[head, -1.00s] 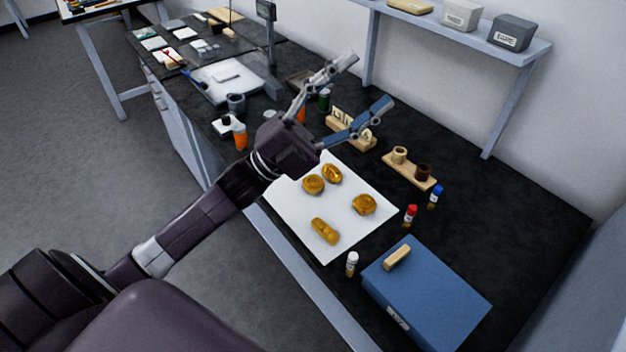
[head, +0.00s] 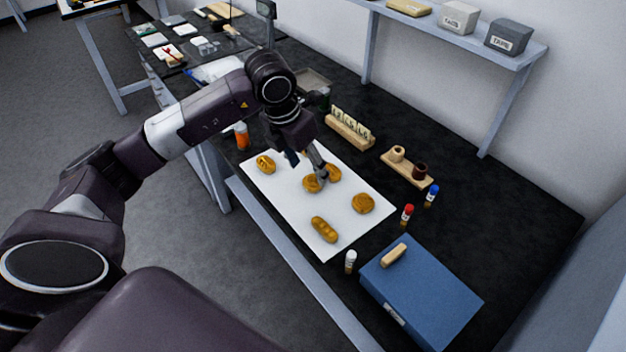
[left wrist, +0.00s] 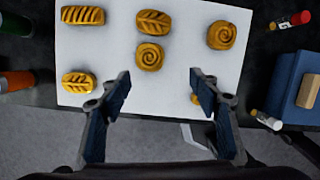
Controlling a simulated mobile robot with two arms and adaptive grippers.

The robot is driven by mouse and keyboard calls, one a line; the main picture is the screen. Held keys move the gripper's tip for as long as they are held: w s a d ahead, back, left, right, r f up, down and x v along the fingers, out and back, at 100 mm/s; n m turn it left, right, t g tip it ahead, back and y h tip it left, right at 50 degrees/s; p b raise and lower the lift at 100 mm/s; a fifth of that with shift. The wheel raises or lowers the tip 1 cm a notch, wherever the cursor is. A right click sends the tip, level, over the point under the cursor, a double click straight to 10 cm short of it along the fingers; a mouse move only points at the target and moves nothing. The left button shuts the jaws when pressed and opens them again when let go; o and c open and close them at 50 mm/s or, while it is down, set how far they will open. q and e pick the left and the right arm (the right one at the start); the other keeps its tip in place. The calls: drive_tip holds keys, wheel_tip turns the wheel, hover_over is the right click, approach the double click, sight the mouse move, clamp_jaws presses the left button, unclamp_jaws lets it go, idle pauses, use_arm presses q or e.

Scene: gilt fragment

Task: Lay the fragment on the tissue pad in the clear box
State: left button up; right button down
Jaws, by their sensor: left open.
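Several gilt fragments lie on a white sheet; the frames do not show which one the task means. In the head view they include a leaf-marked one (head: 265,165), a spiral one (head: 313,184), another spiral one (head: 363,203) and a long one (head: 324,229). My left gripper (head: 306,168) is open and empty, pointing down over the sheet near the first spiral fragment. In the left wrist view that spiral (left wrist: 149,56) appears just beyond the gap between the fingertips (left wrist: 158,84). A clear-looking box with a white pad (head: 215,70) is mostly hidden behind my left arm.
A blue box (head: 425,290) with a wooden bar on it stands near right. Small red-capped (head: 407,214), blue-capped (head: 432,194) and white (head: 350,262) vials stand beside the sheet. A wooden rack (head: 350,130) and a two-cup holder (head: 407,168) stand behind. Dark tabletop is free at right.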

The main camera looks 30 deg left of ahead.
sight(312, 180)
use_arm(q)
drive_tip(key=shift+w+a+f+y, duration=0.25)
drive_tip(key=shift+w+a+y, duration=0.05)
drive_tip(key=shift+a, duration=0.4)
drive_tip(key=p+x, duration=0.1)
drive_tip(key=x, duration=0.3)
drive_tip(key=p+x, duration=0.1)
drive_tip(key=x, duration=0.1)
drive_tip(key=shift+w+d+f+p, duration=0.1)
drive_tip(key=shift+w+d+p, duration=0.1)
drive_tip(key=shift+w+p, duration=0.15)
drive_tip(key=shift+w+f, duration=0.1)
drive_tip(key=shift+f, duration=0.2)
drive_tip(key=shift+c, duration=0.7)
drive_tip(key=c, duration=1)
drive_tip(key=shift+r, duration=0.15)
